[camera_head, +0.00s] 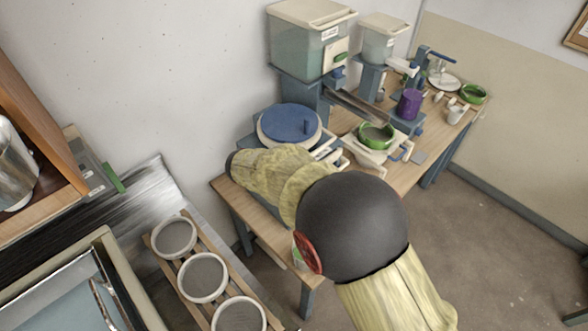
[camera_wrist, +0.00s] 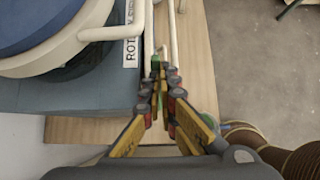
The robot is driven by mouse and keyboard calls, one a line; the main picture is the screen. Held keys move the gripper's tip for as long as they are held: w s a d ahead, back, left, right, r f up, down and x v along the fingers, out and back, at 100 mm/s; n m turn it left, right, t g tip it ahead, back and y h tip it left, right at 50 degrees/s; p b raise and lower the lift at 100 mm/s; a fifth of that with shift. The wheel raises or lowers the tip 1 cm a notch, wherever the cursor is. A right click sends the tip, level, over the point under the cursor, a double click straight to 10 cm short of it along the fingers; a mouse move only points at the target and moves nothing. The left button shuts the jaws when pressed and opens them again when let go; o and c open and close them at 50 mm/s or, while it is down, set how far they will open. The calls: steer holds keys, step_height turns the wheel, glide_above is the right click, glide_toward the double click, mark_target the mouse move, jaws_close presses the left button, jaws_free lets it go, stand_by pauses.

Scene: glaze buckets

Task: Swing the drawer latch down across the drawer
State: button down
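My gripper (camera_wrist: 162,72) shows in the wrist view, its yellow and dark fingers close together. I cannot tell whether the tips meet or pinch anything; a little green shows by them. Beyond the tips, two white tubes (camera_wrist: 172,32) run along the right side of a blue-grey machine (camera_wrist: 95,97) with a partly visible label (camera_wrist: 131,50). I cannot make out the drawer or its latch with certainty in either view. In the head view my arm covers the near part of the table and the gripper is hidden. The blue round lid (camera_head: 290,122) shows just behind my arm.
The wooden table (camera_head: 232,186) carries a green-rimmed sieve (camera_head: 375,136), a purple container (camera_head: 409,104) and two lidded tanks (camera_head: 303,50). A rack with several round sieves (camera_head: 203,277) stands at the lower left. Open floor (camera_head: 500,240) lies to the right.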

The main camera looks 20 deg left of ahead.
steer(key=w+g+p, duration=0.1)
steer(key=p, duration=0.3)
steer(key=g+y+p, duration=0.1)
steer(key=g+p, duration=0.1)
steer(key=p, duration=0.2)
steer(key=shift+w+d+r, duration=0.1)
steer(key=shift+w+d, duration=0.3)
steer(key=g+p, duration=0.1)
steer(key=p, duration=0.1)
steer(key=w+f+g+y+p, duration=0.1)
steer(key=p, duration=0.1)
steer(key=shift+w+d+f, duration=0.1)
steer(key=shift+d, duration=0.1)
steer(key=shift+a+f+g, duration=0.1)
steer(key=shift+f+g, duration=0.05)
steer(key=shift+g, duration=0.15)
steer(key=shift+r+p, duration=0.3)
steer(key=shift+r, duration=0.5)
steer(key=shift+r, duration=0.1)
